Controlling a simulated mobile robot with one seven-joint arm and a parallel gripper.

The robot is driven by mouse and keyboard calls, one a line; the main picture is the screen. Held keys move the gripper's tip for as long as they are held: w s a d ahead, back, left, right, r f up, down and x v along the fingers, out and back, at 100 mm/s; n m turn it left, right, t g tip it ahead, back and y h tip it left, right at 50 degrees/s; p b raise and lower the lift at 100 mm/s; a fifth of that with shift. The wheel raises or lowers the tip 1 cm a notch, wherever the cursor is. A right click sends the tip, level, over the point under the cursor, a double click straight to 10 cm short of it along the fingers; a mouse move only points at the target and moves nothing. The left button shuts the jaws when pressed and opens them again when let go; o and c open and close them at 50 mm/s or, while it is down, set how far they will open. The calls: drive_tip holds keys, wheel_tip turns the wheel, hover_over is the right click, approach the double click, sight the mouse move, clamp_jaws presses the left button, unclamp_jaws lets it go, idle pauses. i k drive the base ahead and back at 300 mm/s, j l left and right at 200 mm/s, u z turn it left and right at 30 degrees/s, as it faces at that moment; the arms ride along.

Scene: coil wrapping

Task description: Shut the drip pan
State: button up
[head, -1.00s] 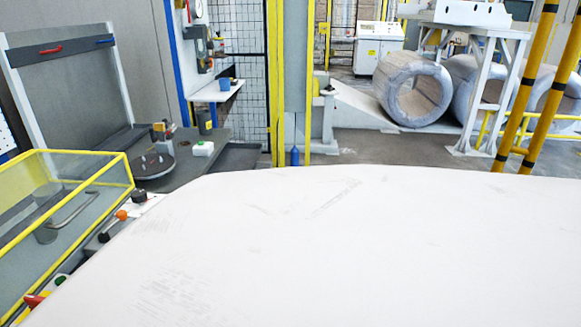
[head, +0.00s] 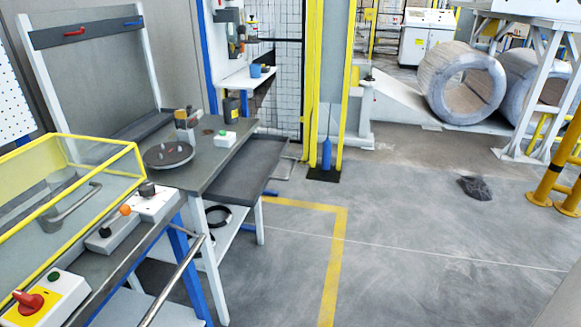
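A dark, shallow tray (head: 262,180) with a raised rim sticks out from the right side of the grey workbench (head: 218,172), lower than its top. It looks like the drip pan, pulled out; I see no label on it. Its left part is hidden under the bench top. It appears empty. My gripper is not in view.
A yellow-framed clear guard (head: 75,190) stands at left. A blue bottle (head: 326,153) stands by a yellow post. Floor right of the yellow line (head: 335,255) is mostly clear.

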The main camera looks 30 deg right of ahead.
sight(242, 180)
drive_tip(key=z, duration=0.85)
drive_tip(key=i+z, duration=0.1)
drive_tip(key=i, duration=0.9)
